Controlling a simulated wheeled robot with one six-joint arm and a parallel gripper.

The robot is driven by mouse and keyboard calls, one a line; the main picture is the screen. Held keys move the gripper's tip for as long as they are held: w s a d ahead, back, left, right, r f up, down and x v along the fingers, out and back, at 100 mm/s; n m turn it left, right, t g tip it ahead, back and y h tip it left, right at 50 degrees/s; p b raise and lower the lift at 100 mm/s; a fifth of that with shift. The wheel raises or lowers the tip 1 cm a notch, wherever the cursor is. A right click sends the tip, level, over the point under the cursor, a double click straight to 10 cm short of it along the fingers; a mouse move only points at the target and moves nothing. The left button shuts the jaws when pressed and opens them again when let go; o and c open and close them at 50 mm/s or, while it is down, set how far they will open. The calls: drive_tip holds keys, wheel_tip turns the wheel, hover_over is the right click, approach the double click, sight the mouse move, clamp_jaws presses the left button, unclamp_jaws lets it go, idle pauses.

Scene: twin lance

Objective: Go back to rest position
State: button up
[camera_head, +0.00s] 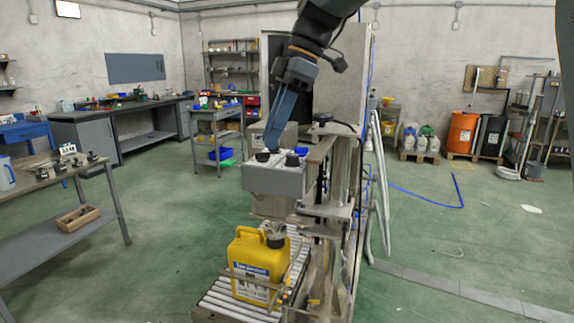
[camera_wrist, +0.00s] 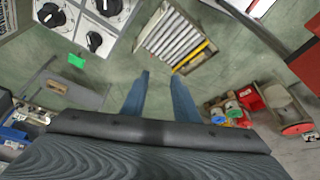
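My gripper (camera_head: 269,148) hangs from my dark arm in the head view, its blue fingers pointing down. Its tips appear in front of or just above a grey box with black knobs (camera_head: 273,180); I cannot tell the exact gap. In the wrist view, the two blue fingers (camera_wrist: 160,78) stand apart with green floor visible between them and nothing held. The panel with black knobs (camera_wrist: 94,42) lies at the upper left there, apart from the fingers.
A yellow canister (camera_head: 257,262) stands on a roller conveyor (camera_head: 222,300) below the box. A post structure (camera_head: 340,190) rises close to the right of my gripper. A workbench (camera_head: 60,178) is at left, a shelf cart (camera_head: 217,135) behind. Open green floor lies on both sides.

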drive_tip(key=s+d+f+m+h, duration=0.1)
drive_tip(key=s+d+f+m, duration=0.5)
drive_tip(key=f, duration=0.4)
drive_tip(key=s+d+f+m+t+h, duration=0.1)
drive_tip(key=s+d+f+m+h, duration=0.1)
drive_tip(key=s+d+f+m, duration=0.4)
drive_tip(key=s+d+f+m+h, duration=0.1)
drive_tip(key=s+d+f+m, duration=0.6)
drive_tip(key=f, duration=0.8)
drive_tip(key=d+m, duration=0.1)
drive_tip(key=d, duration=0.2)
drive_tip(key=shift+d+f+t, duration=0.15)
drive_tip(key=shift+f+t, duration=0.15)
drive_tip(key=shift+f, duration=0.1)
